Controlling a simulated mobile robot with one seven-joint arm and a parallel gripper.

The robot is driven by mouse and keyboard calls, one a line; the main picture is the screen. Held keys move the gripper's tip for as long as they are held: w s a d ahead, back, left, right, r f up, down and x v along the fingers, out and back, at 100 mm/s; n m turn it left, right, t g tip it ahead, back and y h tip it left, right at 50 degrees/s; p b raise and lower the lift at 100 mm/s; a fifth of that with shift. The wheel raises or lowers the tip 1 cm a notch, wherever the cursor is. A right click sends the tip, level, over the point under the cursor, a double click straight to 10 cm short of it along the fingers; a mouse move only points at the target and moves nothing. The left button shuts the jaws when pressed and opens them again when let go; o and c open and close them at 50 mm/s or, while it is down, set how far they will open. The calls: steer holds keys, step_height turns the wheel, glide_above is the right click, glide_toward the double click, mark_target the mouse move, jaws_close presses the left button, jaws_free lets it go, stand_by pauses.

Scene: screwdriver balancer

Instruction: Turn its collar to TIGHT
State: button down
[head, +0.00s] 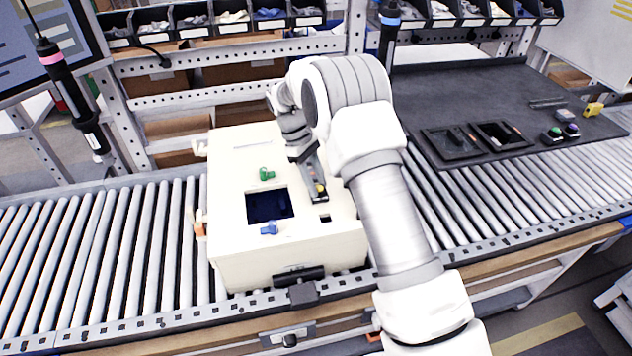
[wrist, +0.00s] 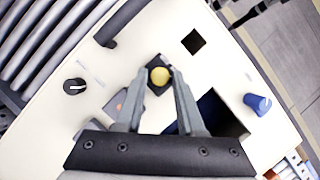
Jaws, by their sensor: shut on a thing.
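A dark screwdriver (head: 75,95) with a pink ring hangs at the left in the head view. A second dark tool (head: 389,30) with a blue ring hangs at the top, partly cut off. No TIGHT mark is readable on either. My gripper (head: 319,188) is far from the first tool, low over the cream box (head: 235,262). In the wrist view my gripper (wrist: 158,82) is shut on a small black block with a yellow round top (wrist: 159,76), held between the fingertips. I cannot tell whether the block touches the box.
A green piece (head: 266,174) stands behind the opening. A dark mat (head: 470,90) with trays lies right. Left rollers (head: 100,250) are clear.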

steer(key=shift+m, duration=0.5)
steer(key=c, duration=0.5)
jaws_free()
steer(key=p+v, duration=0.1)
steer(key=v, duration=1.6)
steer(key=shift+w+r, duration=0.2)
steer(key=shift+w, duration=0.1)
steer(key=shift+d+r, duration=0.1)
steer(key=shift+d, duration=0.05)
